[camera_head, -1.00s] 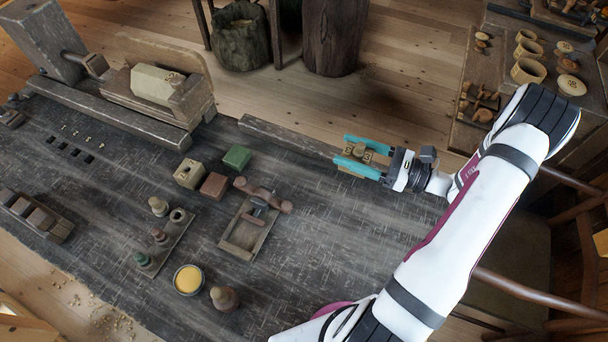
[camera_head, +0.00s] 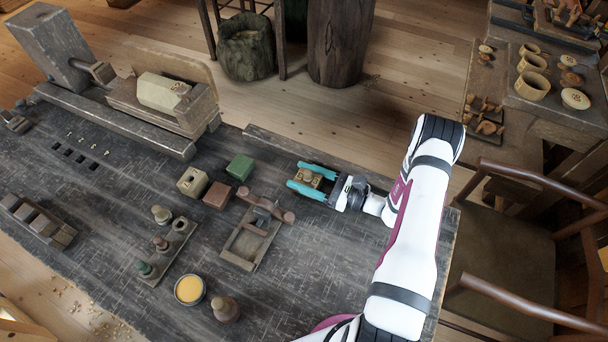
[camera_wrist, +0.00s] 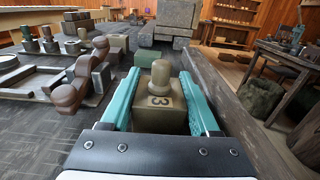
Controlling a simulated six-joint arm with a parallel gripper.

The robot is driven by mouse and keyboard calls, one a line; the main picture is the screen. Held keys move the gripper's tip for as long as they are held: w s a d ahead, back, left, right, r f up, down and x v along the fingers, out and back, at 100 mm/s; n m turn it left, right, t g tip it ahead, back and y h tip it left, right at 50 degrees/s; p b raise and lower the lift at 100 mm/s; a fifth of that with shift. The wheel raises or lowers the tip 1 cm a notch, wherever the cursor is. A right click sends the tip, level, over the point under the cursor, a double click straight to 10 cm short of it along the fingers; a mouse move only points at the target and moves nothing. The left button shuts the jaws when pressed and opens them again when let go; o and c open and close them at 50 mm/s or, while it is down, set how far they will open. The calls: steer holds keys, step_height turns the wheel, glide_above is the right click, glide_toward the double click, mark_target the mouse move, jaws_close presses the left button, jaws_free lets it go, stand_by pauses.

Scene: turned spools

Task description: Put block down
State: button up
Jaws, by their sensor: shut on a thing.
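My gripper (camera_head: 310,181) is shut on a tan wooden block (camera_head: 315,183). A rounded knob (camera_wrist: 160,73) stands on the block. In the wrist view the held block (camera_wrist: 158,118) shows a dark "3" on its near face and sits upright between the two teal fingers. In the head view it is over the dark bench (camera_head: 330,235), near the far edge. I cannot tell whether its underside touches the bench. To the left are a cream block with a hole (camera_head: 192,183), a reddish-brown block (camera_head: 217,196) and a green block (camera_head: 240,166).
A low wooden rail (camera_head: 300,150) runs along the bench's far edge. A yellow-filled bowl (camera_head: 189,289) stands nearer. Bench between the tray and my arm is bare.

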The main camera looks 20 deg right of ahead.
steer(key=o, duration=1.4)
steer(key=shift+c, duration=0.2)
